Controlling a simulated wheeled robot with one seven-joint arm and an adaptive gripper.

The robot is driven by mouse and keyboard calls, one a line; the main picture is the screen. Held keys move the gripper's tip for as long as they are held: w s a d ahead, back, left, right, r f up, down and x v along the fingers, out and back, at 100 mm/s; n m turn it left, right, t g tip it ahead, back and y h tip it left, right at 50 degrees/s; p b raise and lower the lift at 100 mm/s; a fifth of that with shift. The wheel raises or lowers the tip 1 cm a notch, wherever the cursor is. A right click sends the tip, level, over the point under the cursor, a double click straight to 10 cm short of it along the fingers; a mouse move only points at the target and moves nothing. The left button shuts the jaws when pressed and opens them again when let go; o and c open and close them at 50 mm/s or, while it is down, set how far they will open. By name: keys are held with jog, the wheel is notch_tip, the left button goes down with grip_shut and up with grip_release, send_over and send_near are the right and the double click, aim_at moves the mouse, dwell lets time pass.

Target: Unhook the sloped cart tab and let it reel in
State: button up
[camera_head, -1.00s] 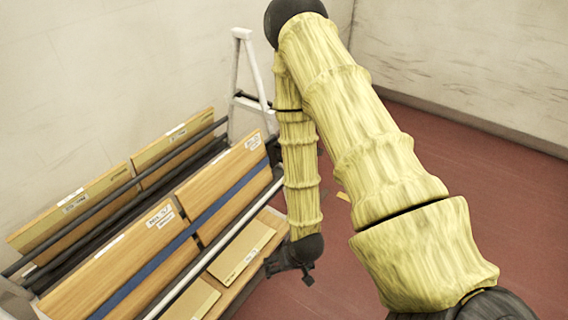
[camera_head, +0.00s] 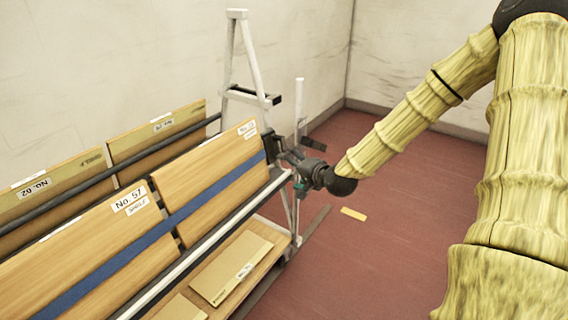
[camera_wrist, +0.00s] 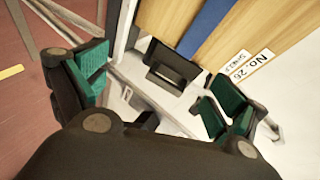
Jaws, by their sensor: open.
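A sloped cart carries wooden boards with a blue belt (camera_head: 207,199) running across them; the belt also shows in the wrist view (camera_wrist: 205,28). At the belt's right end is a dark block with a raised tab (camera_wrist: 172,66), on the cart's pale end post. In the head view my gripper (camera_head: 288,163) is at that end of the cart and partly hides the block. In the wrist view my gripper (camera_wrist: 160,88) is open, its green-padded fingers on either side of the block, with gaps to both. The tab's hooking detail is too dark to make out.
A pale ladder-like frame (camera_head: 246,62) stands behind the cart's right end. A lower shelf holds flat panels (camera_head: 232,268). A thin upright post (camera_head: 299,100) stands close to my gripper. Red floor (camera_head: 385,215) with a yellow mark (camera_head: 353,214) is clear to the right.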

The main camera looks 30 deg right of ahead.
aim_at(284, 147)
jog(key=w+d+r+m+t+b, duration=0.2)
jog(key=d+m+b, duration=0.1)
jog(key=d+b, duration=0.15)
jog(key=shift+d+b+x, duration=0.2)
jog(key=shift+b+x, duration=0.65)
jog(key=shift+x, duration=1.85)
jog(key=shift+d+b+x, duration=0.2)
jog(key=shift+b+x, duration=0.6)
jog(key=shift+x, duration=1.9)
jog(key=shift+c, duration=0.4)
